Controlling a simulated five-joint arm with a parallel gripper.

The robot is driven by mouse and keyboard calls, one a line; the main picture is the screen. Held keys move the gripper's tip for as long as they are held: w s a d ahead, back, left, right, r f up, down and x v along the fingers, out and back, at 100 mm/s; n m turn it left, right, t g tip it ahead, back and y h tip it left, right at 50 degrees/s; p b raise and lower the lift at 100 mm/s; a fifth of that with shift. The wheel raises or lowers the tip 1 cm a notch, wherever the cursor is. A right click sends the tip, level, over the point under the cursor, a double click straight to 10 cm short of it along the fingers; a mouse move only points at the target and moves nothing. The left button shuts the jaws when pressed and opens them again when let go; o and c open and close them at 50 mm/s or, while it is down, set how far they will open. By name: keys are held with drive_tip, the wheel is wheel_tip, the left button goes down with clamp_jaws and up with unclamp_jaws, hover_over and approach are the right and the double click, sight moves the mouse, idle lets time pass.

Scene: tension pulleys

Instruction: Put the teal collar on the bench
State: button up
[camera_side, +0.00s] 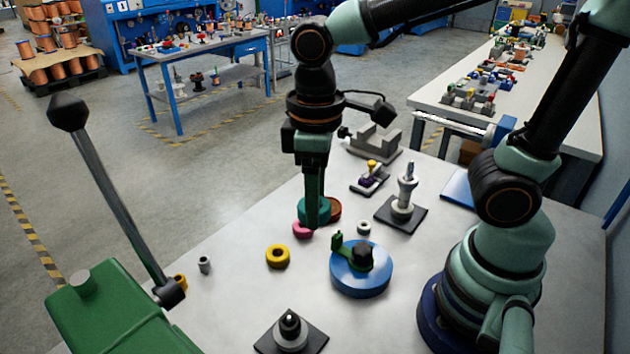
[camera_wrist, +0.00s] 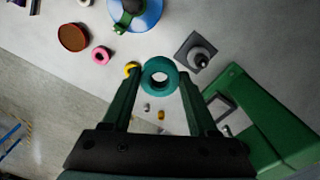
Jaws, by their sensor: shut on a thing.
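The teal collar (camera_side: 325,208) is a thick ring, held between the fingertips of my gripper (camera_side: 313,216). In the wrist view the collar (camera_wrist: 160,64) sits between the two finger ends of my gripper (camera_wrist: 160,84), its hole facing the camera. In the side view a finger covers part of it, and it overlaps a pink ring (camera_side: 302,231) and a brown disc (camera_side: 335,208). In the wrist view it is clear of both. The pale bench (camera_side: 235,305) lies below; I cannot tell the exact gap under the collar.
A yellow ring (camera_side: 278,256), a blue disc (camera_side: 361,280) with a green handle and a small pale ring (camera_side: 364,228) lie nearby. Posts on square bases (camera_side: 402,205) (camera_side: 290,338) stand around. A green lever machine (camera_side: 110,310) fills the left front. Bare bench shows around the yellow ring.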

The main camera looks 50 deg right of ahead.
sight(316, 295)
wheel_tip(316, 295, down, 19)
drive_tip(key=shift+f, duration=0.2)
idle(0.5)
drive_tip(key=o, duration=1.3)
drive_tip(key=shift+f, duration=0.15)
drive_tip(key=shift+o, duration=0.2)
wheel_tip(316, 295, up, 12)
drive_tip(key=w+d+r+m+t, duration=0.3)
drive_tip(key=d+r+m+t, duration=0.2)
drive_tip(key=d+r, duration=0.6)
drive_tip(key=shift+w+r+m+t, duration=0.25)
drive_tip(key=shift+r+m, duration=0.25)
drive_tip(key=shift+r, duration=0.3)
